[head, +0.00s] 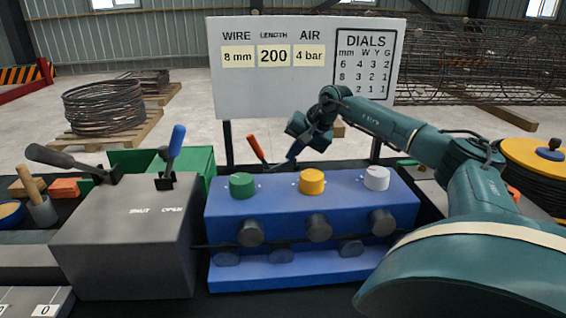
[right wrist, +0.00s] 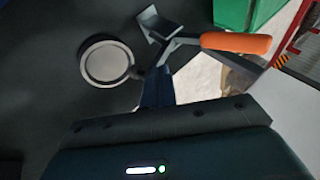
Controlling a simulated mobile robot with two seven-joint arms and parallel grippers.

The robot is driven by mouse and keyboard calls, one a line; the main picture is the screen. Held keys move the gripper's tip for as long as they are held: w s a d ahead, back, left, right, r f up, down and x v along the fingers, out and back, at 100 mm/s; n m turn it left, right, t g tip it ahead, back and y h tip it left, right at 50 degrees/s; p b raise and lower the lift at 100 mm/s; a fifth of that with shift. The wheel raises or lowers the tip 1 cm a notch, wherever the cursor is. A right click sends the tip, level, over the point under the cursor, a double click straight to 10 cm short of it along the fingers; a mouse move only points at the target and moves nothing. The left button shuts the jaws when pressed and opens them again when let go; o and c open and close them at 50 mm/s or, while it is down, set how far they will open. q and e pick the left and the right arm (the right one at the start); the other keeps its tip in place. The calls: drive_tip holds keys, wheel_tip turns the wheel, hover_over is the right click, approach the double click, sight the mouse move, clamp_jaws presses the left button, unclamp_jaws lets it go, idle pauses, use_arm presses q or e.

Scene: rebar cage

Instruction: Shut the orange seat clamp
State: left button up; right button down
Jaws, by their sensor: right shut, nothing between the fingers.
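The orange handle (head: 256,147) of the seat clamp shows behind the blue block, tilted up and to the left. In the right wrist view the orange handle (right wrist: 236,43) sits on a grey metal lever, beside a round pale-faced part (right wrist: 105,62). My right gripper (head: 290,155) is shut and empty, just right of the handle in the head view. In the right wrist view its fingers (right wrist: 157,88) are close to the metal lever; I cannot tell whether they touch it. The clamp's base is hidden behind the blue block. My left gripper is out of view.
The blue block (head: 310,232) with green, yellow and white knobs stands in front of the clamp. A grey box (head: 128,240) marked SHUT and OPEN carries black- and blue-handled levers at left. A white sign (head: 240,95) stands behind. A wire spool (head: 545,160) is at right.

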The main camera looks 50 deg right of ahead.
sight(295, 168)
drive_tip(key=f+b, duration=0.1)
drive_tip(key=s+d+f+t+y+b, duration=0.1)
drive_tip(key=b, duration=0.1)
drive_tip(key=shift+d+f, duration=0.2)
drive_tip(key=shift+f, duration=0.2)
drive_tip(key=shift+s+d+f+b, duration=0.1)
drive_tip(key=shift+f+b, duration=0.1)
drive_tip(key=shift+b, duration=0.2)
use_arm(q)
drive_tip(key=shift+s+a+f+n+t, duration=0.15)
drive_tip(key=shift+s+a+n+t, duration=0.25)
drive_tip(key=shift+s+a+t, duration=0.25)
use_arm(e)
drive_tip(key=shift+f, duration=0.1)
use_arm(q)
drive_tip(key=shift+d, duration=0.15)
use_arm(e)
drive_tip(key=shift+s+f, duration=0.1)
drive_tip(key=shift+f, duration=0.05)
